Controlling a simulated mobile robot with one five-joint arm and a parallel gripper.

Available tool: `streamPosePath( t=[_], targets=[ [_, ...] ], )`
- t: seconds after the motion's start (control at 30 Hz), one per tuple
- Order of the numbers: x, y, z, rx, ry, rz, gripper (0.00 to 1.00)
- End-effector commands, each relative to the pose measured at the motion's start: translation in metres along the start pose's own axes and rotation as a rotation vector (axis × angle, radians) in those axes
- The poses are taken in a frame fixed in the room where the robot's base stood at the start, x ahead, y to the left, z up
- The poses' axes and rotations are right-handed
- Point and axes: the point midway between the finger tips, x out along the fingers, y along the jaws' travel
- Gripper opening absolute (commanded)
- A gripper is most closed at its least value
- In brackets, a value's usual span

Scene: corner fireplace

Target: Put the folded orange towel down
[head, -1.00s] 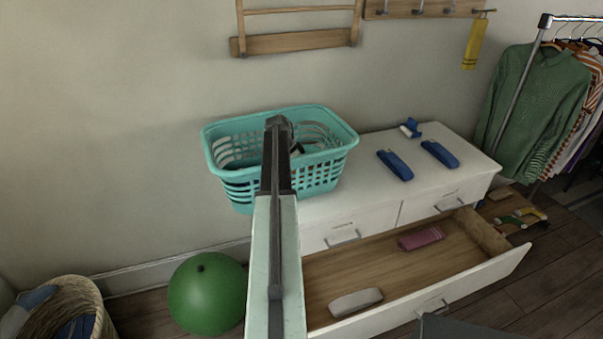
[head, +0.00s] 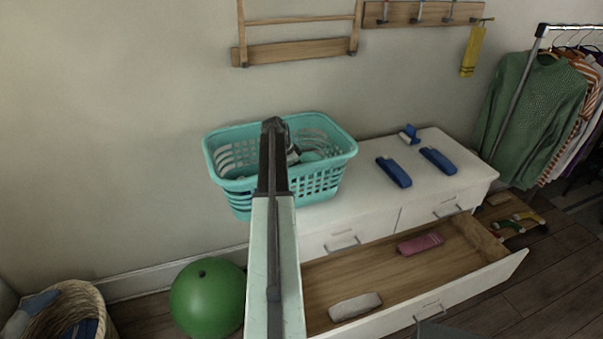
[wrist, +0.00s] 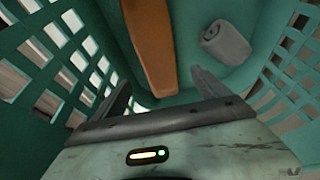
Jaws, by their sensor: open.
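The folded orange towel (wrist: 150,45) lies in the turquoise laundry basket, seen in the wrist view as a long orange band ahead of my gripper. My gripper (wrist: 163,88) is open inside the basket, its fingers apart on either side of the towel's near end. I cannot tell whether either finger touches it. The basket (head: 325,182) stands on the left part of the white dresser in the head view. There my arm hides part of the basket, and the towel and gripper fingers cannot be made out.
A grey rolled cloth (wrist: 226,43) lies in the basket right of the towel. Blue cases (head: 394,172) lie on the dresser top (head: 425,200). An open drawer (head: 400,275) holds a pink roll (head: 420,243) and a pale roll (head: 355,306). A green ball (head: 207,297) is on the floor.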

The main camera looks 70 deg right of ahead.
Motion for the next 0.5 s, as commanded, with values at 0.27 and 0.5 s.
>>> streamPosePath(
  t=[0.27, 0.5],
  targets=[
    [-0.076, 0.0, -0.004, -0.001, 0.0, -0.001, 0.85],
    [-0.088, 0.0, -0.001, 0.0, 0.0, 0.0, 0.85]
  ],
)
